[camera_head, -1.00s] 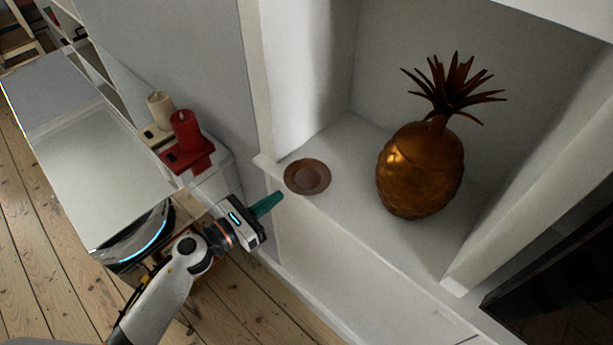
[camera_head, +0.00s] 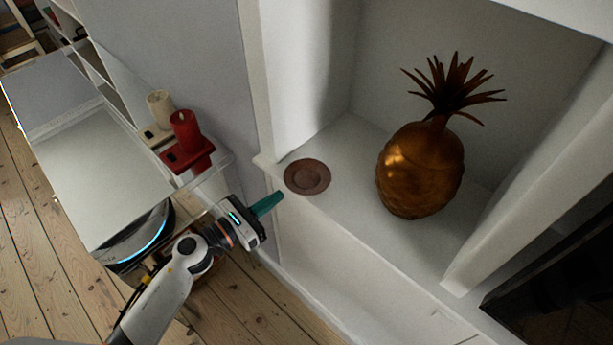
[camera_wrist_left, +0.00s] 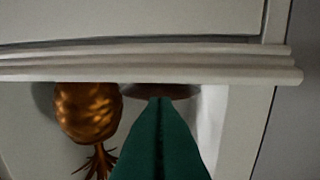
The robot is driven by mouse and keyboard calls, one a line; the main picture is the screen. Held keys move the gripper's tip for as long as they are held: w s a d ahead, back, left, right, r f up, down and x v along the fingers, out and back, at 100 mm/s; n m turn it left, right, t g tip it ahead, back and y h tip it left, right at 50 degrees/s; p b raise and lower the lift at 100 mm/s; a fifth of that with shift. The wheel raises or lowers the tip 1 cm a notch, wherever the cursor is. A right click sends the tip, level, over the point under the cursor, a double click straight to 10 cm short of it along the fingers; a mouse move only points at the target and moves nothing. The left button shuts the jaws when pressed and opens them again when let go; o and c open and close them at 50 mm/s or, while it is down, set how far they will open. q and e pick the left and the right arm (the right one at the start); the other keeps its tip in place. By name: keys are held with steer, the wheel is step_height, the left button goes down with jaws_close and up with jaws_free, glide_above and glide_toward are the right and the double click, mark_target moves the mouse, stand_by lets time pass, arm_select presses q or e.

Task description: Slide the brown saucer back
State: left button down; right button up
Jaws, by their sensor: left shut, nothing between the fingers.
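The brown saucer (camera_head: 307,177) lies flat on the white shelf of the niche, close to its front edge and left end. My left gripper (camera_head: 279,196) is shut and empty, with its teal fingers pointing at the saucer from in front of the shelf edge. In the head view a small gap shows between the fingertips and the saucer. In the left wrist view the teal fingers (camera_wrist_left: 159,100) are together and overlap part of the saucer (camera_wrist_left: 180,90); I cannot tell contact there. My right gripper is not in view.
A golden pineapple ornament (camera_head: 420,170) stands on the shelf to the right of the saucer. The shelf (camera_head: 345,160) behind the saucer is clear. A red candle (camera_head: 186,130) and a cream candle (camera_head: 160,108) stand on holders at the left, beyond the wall.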

mark_target(290, 187)
arm_select(q)
steer(key=shift+x, duration=2.6)
steer(key=shift+x, duration=2.55)
steer(key=b+v, duration=0.3)
steer(key=v, duration=1)
